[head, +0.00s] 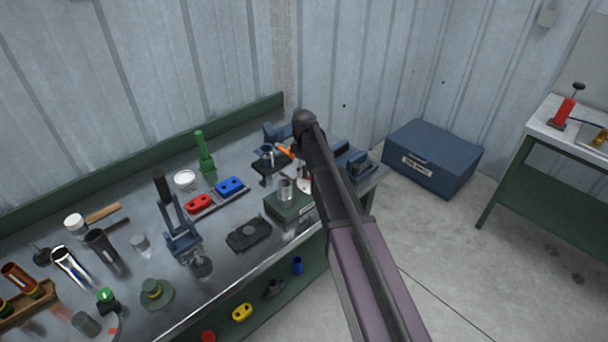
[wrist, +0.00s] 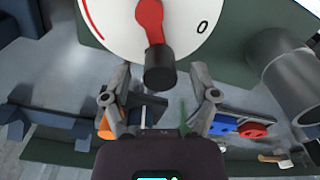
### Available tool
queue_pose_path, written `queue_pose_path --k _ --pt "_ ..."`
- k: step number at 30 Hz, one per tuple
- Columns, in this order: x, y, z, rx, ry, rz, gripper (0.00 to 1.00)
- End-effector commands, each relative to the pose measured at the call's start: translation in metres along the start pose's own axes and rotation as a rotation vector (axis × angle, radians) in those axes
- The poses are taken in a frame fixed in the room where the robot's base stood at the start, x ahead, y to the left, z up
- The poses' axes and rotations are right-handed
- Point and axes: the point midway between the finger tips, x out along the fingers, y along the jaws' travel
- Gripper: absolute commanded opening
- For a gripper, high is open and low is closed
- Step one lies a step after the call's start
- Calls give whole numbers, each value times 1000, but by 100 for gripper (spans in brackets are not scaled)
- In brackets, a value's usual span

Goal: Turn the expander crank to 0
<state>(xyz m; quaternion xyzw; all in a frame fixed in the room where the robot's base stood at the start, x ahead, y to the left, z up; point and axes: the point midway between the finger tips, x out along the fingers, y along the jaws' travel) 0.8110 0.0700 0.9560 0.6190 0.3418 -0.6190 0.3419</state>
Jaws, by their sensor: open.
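The expander crank is a red lever (wrist: 150,22) with a dark cylindrical knob (wrist: 160,75) at its lower end in the wrist view. It lies over a white dial (wrist: 115,18) with a red arc at left. The "0" mark (wrist: 202,27) is to the right of the lever, and the lever points down, away from it. My gripper (wrist: 160,80) is open, with one finger on each side of the knob and gaps visible between. In the head view, only a sliver of the white dial (head: 304,186) shows beside my arm, which hides the crank and fingers.
The dial stands by a green box (head: 287,206) at the workbench's right end. A clear cylinder (head: 285,188), red block (head: 199,204), blue block (head: 230,186) and dark press (head: 180,238) are nearby. A blue chest (head: 432,158) stands on the floor at right.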

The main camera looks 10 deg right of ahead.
Motion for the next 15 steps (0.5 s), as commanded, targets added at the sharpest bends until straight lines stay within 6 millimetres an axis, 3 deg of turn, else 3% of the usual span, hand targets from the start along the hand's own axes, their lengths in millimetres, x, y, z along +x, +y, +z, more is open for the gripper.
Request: queue_pose_path --k 15 --pt "8 0 0 0 0 0 77"
